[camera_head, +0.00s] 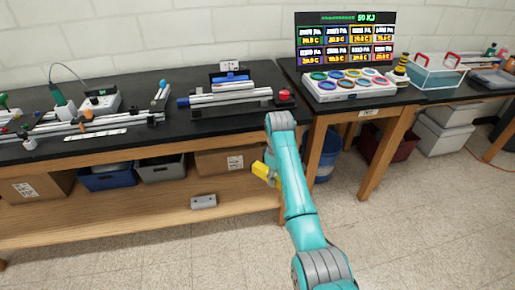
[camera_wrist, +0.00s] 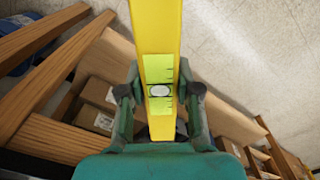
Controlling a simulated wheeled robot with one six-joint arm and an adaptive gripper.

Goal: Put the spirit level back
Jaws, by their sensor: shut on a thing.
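The yellow spirit level (camera_head: 261,170) shows in the head view at the end of my teal arm, in front of the bench edge and above the lower shelf. In the wrist view the spirit level (camera_wrist: 156,30) runs from the top edge down between the fingers, with its green vial at the middle. My gripper (camera_wrist: 160,88) is shut on it, one finger on each side. In the head view the arm hides most of the gripper and part of the level.
The black benchtop (camera_head: 240,112) holds an extrusion frame (camera_head: 230,95) and a red knob (camera_head: 284,95). A second table holds a panel of coloured rings (camera_head: 345,85). The wooden lower shelf (camera_head: 130,220) bears boxes, a blue bin (camera_head: 105,178) and a grey bin (camera_head: 161,170). Open floor lies in front.

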